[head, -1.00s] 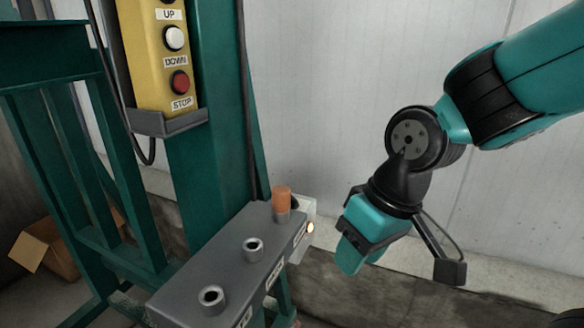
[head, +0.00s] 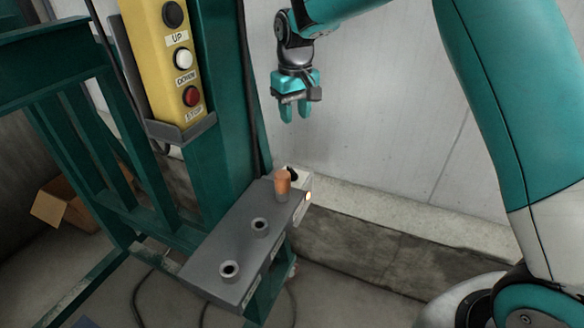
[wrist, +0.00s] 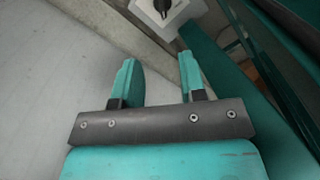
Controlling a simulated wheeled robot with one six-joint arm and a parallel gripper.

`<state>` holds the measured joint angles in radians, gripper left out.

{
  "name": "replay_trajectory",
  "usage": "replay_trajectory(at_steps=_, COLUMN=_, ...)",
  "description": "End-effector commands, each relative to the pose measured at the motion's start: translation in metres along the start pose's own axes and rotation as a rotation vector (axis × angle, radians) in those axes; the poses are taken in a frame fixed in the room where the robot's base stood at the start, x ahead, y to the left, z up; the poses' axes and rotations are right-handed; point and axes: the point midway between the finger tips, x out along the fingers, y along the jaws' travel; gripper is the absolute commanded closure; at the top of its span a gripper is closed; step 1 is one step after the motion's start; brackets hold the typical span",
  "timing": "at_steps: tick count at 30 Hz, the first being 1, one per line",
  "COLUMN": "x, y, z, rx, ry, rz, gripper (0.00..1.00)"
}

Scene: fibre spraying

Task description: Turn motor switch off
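The motor switch is a pale box with a black knob; in the head view the box (head: 299,182) is partly hidden behind an orange-brown cylinder, and its knob (head: 293,173) shows just behind it. In the wrist view the switch knob (wrist: 162,8) is at the top edge, cut off, on its light plate. My gripper (head: 296,116) points down above the switch, well apart from it. In the wrist view its two teal fingers (wrist: 158,62) are spread with nothing between them, and the switch lies beyond their tips.
A grey bench (head: 225,235) with tube holders carries the orange-brown cylinder (head: 282,182); a lit lamp (head: 308,196) is beside it. A green post (head: 221,90) and a yellow button box (head: 168,60) stand to the left. The pale wall (head: 390,120) is behind.

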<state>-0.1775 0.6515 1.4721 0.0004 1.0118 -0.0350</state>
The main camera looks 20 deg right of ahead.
Motion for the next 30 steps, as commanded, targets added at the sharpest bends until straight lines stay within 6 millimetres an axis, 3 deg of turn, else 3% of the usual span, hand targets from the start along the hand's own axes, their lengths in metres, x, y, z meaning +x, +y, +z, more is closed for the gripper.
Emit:
replay_trajectory(at_steps=8, x=0.020, y=-0.003, z=-0.007, rx=-0.008, ry=-0.012, rz=-0.001, gripper=0.62)
replay_trajectory(at_steps=24, x=0.138, y=-0.003, z=-0.006, rx=-0.008, ry=-0.011, rz=-0.001, gripper=0.62)
replay_trajectory(at_steps=30, x=0.165, y=-0.003, z=-0.006, rx=-0.008, ry=-0.008, rz=-0.001, gripper=0.62)
